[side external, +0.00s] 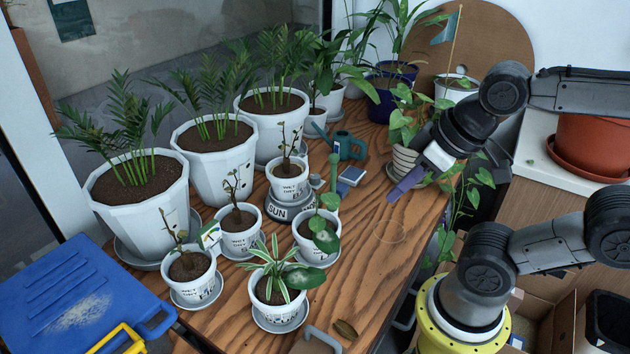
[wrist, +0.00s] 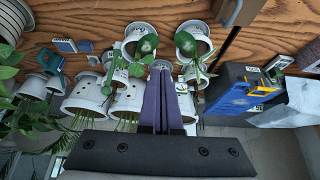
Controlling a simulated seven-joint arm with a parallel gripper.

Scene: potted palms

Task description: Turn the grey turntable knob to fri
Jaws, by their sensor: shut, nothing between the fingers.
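A grey turntable (side external: 279,212) with the letters SUN on its front stands mid-table under a small white potted plant (side external: 289,180) marked WET and DRY. Other day letters cannot be read, and I cannot pick out the turntable surely in the wrist view. My gripper (side external: 396,196) hangs above the right part of the wooden table, right of the turntable and apart from it. Its purple fingers are shut and empty. The fingers also show closed together in the wrist view (wrist: 163,70), with white pots beyond their tips.
Several small white pots stand in front of the turntable, including a striped-leaf plant (side external: 277,285). Large palm pots (side external: 142,205) stand behind left. A blue case (side external: 80,305) is front left.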

